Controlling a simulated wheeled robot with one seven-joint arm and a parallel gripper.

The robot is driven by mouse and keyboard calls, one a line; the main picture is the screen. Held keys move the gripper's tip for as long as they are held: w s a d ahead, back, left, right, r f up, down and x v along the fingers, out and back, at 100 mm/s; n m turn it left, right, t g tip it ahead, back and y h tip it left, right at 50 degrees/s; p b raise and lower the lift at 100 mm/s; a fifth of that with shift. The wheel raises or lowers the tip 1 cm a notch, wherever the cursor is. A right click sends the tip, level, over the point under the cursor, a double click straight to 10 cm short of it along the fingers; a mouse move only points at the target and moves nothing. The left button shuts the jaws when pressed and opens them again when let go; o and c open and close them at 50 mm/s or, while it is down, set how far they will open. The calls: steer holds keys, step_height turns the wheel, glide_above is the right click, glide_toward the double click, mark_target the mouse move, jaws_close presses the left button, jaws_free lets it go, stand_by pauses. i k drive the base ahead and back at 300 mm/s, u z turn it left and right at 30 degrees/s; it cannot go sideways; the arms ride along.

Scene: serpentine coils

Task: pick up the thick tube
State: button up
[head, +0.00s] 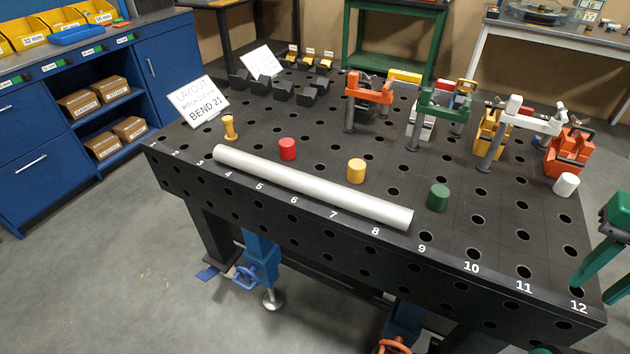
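The thick tube (312,187) is a long, straight, silver-grey tube. In the head view it lies along the front edge of the black perforated table (520,236). Its left end is near the number 4 and its right end near the 8 and 9. Nothing covers it.
Red (287,149), yellow (356,171), green (438,197) and white (566,185) pegs stand behind or right of the tube. A brass piece (229,127) stands near its left end. Several clamps, including an orange one (369,92), stand farther back. The front right tabletop is mostly clear.

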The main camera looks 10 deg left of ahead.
mark_target(386, 213)
steer(key=z, duration=0.5)
steer(key=k, duration=1.8)
steer(key=u, duration=0.5)
steer(key=i, duration=1.65)
